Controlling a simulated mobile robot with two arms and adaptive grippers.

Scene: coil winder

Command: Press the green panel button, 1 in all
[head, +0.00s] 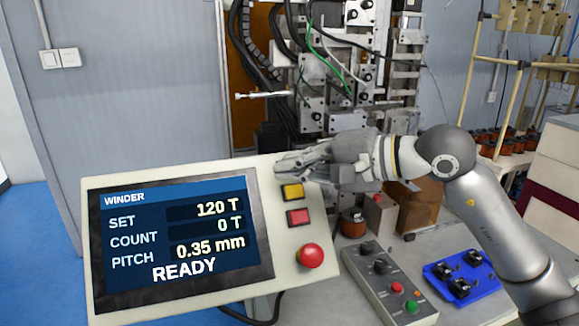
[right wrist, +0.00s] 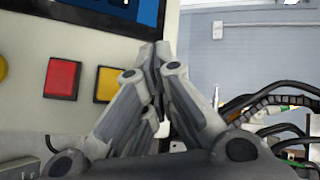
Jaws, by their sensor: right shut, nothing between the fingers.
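The winder panel (head: 180,171) is a pale tilted box with a dark screen on its left and a column of buttons on its right. The screen (head: 179,245) reads SET 120 T, COUNT 0 T, PITCH 0.35 mm, READY. My right gripper (head: 279,167) is shut and empty, its fingertips at the panel's upper right, above the yellow button (head: 292,191). I see no green button on the panel; the fingers cover the spot above the yellow one. In the right wrist view, the shut fingertips (right wrist: 155,52) are over the panel, beside the yellow button (right wrist: 107,85). I cannot tell whether they touch it. My left gripper is not in view.
Below the yellow button are a red square button (head: 298,217) and a red mushroom knob (head: 310,256). A grey control box (head: 385,285) on the bench has its own red and green buttons. A blue tray (head: 461,274) lies to its right. Machinery with cables stands behind.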

